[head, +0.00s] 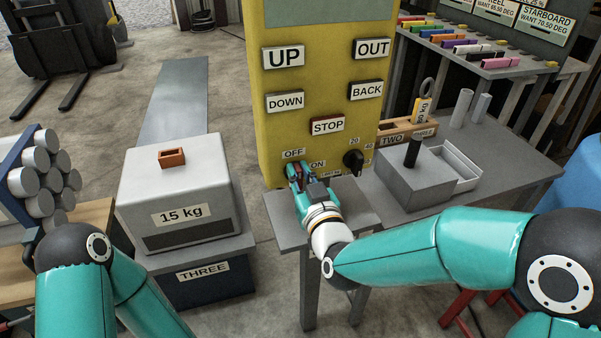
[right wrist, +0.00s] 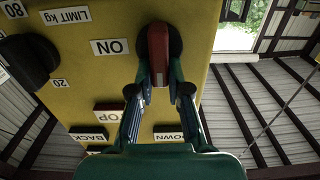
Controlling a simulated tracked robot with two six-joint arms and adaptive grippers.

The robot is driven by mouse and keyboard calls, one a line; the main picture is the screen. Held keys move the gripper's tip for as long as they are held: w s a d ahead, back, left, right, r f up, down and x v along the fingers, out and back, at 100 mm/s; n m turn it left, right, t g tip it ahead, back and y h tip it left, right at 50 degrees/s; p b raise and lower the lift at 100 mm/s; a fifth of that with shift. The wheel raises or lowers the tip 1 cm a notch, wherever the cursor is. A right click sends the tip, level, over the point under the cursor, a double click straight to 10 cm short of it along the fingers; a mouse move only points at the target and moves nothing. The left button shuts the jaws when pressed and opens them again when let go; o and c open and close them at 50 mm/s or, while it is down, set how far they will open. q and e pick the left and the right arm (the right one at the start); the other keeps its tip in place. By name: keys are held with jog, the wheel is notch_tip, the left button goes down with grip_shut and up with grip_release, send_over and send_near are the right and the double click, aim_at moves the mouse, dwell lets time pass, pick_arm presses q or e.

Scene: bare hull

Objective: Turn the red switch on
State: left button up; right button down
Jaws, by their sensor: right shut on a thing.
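The red switch (right wrist: 158,52) has a red handle on a dark round base, low on the face of a yellow panel (head: 272,110). In the right wrist view the handle stands upright in the picture, beside an ON label (right wrist: 110,47) that shows upside down. My right gripper (head: 299,172) is at the switch, just below the OFF label (head: 293,154). In the right wrist view its fingers (right wrist: 159,82) are on either side of the handle's lower end, shut on it. In the head view the gripper mostly hides the switch. Only my left arm shows at the left; its gripper is not visible.
A black dial (head: 353,160) is right of the switch. UP, DOWN, OUT, BACK and STOP (head: 327,125) buttons sit above. A grey table (head: 340,215) stands below the panel, with a grey box (head: 408,185) to the right. A 15 kg block (head: 180,190) stands left.

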jog(key=shift+d+f+m+b, duration=0.2)
jog(key=shift+m+b, duration=0.2)
jog(key=shift+b, duration=0.55)
jog(key=shift+w+d+f+m+b, duration=0.1)
jog(key=shift+d+f+m+b, duration=0.25)
jog(key=shift+m+b, duration=2.95)
jog(key=shift+w+d+f+m+b, duration=0.15)
jog(key=shift+d+f+m+b, duration=0.15)
jog(key=shift+m+b, duration=2.95)
jog(key=shift+w+d+f+m+b, duration=0.1)
jog(key=shift+d+f+m+b, duration=0.2)
jog(key=shift+m+b, duration=3)
jog(key=shift+n+b, duration=1.15)
jog(key=shift+b, duration=0.1)
jog(key=c, duration=1.1)
grip_release()
jog(key=shift+f, duration=0.1)
jog(key=shift+a, duration=0.1)
jog(key=shift+s, duration=0.1)
